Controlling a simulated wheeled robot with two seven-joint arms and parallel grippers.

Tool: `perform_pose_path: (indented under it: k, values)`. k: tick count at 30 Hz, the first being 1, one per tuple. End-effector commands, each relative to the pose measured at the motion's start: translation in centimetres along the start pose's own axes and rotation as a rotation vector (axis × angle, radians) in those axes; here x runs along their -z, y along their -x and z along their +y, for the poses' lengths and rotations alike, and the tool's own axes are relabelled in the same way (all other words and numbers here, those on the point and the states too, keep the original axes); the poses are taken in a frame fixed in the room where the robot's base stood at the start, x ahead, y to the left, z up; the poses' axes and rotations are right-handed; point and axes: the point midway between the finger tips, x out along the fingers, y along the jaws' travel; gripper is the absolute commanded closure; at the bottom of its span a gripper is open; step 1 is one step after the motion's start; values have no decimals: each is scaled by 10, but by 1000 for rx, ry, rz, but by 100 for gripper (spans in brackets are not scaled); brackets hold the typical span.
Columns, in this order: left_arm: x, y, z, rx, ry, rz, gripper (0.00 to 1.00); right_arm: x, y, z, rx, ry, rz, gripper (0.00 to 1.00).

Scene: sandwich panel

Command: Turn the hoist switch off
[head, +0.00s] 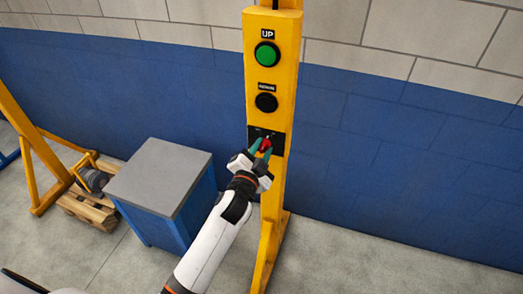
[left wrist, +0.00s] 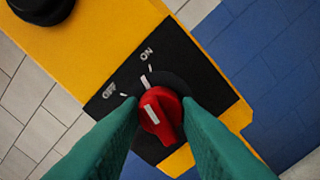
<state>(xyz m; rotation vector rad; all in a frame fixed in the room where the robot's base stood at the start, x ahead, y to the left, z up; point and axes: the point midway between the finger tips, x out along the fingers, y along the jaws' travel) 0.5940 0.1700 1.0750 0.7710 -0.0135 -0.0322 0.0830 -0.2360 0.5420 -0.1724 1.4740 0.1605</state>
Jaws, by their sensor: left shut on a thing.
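The hoist switch is a red rotary knob (head: 266,144) on a black plate on the yellow post. The left wrist view shows the knob (left wrist: 162,113) with a white pointer line, and the plate (left wrist: 185,68) with OFF and ON labels and a tick for each. The pointer line is aimed up and left, roughly between the two ticks; its exact setting is hard to tell. My left gripper (head: 261,149) is shut on the knob, with a teal finger on either side of it. The fingers hide part of the plate. My right gripper is not in view.
The yellow post (head: 273,88) also carries a green UP button (head: 267,54) and a black button (head: 266,103) above the switch. A blue cabinet with a grey top (head: 160,175) stands left of my arm. A yellow frame and a wooden pallet (head: 88,208) are farther left.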

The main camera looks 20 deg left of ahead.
Motion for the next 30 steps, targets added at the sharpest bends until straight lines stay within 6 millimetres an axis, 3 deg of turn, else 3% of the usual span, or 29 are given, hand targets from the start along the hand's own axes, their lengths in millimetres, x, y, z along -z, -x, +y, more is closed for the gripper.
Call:
perform_pose_path:
  k: [18, 30]
  values:
    - [0, 0, 0, 0, 557, 2, 93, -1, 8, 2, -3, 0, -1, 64]
    - [0, 0, 0, 0, 752, 2, 93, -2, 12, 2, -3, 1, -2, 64]
